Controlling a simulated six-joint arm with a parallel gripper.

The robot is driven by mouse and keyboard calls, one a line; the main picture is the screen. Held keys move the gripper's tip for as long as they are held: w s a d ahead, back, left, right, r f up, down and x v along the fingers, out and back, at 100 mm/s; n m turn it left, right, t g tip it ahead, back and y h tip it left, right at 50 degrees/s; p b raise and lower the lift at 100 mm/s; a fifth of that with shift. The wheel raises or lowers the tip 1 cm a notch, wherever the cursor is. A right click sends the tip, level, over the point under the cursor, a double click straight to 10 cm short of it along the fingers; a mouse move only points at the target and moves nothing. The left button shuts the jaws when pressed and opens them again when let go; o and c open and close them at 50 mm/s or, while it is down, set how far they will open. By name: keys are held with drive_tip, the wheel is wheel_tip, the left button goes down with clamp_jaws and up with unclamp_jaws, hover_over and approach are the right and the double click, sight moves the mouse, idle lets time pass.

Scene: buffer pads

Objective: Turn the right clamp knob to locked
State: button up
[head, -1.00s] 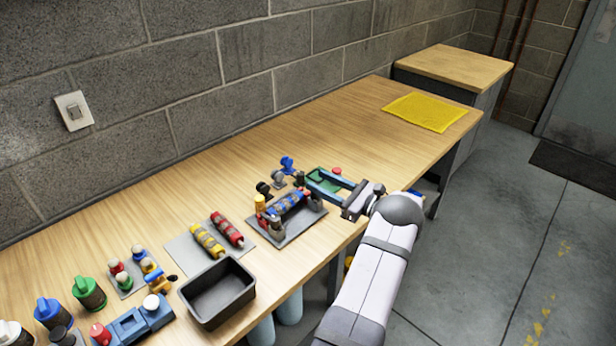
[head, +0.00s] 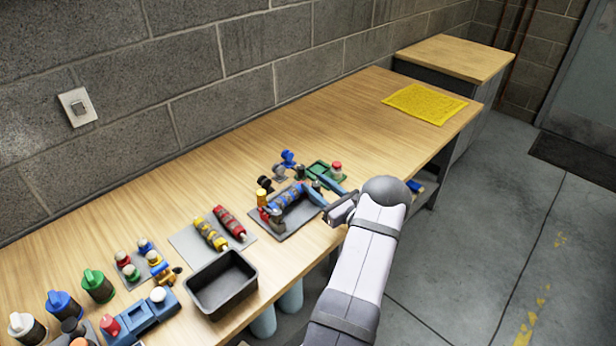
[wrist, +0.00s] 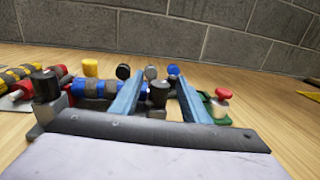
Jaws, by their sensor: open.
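A grey fixture plate (head: 285,232) holds a roller with blue bands (head: 287,197), which also shows in the wrist view (wrist: 92,89). A dark-topped knob (wrist: 158,93) at the fixture's right end shows between my fingers. It looks upright; its turn position is too small to read. Another dark-topped knob (wrist: 45,86) stands at the fixture's left end. My gripper (head: 321,187) has its blue fingers reaching over the fixture's right end. In the wrist view my gripper (wrist: 158,78) is open, with the fingers on either side of the right knob and no clear contact.
A green tray (head: 320,169) with a red-topped piece (head: 336,167) is close beside the right finger. Blue and black round-topped pieces stand behind the fixture. A black bin (head: 220,282) and a pad with red and yellow rollers are left.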

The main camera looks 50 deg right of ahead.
drive_tip(key=shift+w+d+p, duration=0.15)
drive_tip(key=shift+w+p, duration=0.1)
drive_tip(key=shift+w, duration=0.95)
drive_tip(key=shift+w+d+p, duration=0.15)
drive_tip(key=shift+w+p, duration=0.05)
drive_tip(key=shift+w, duration=0.95)
drive_tip(key=shift+c, duration=0.4)
drive_tip(key=c, duration=1)
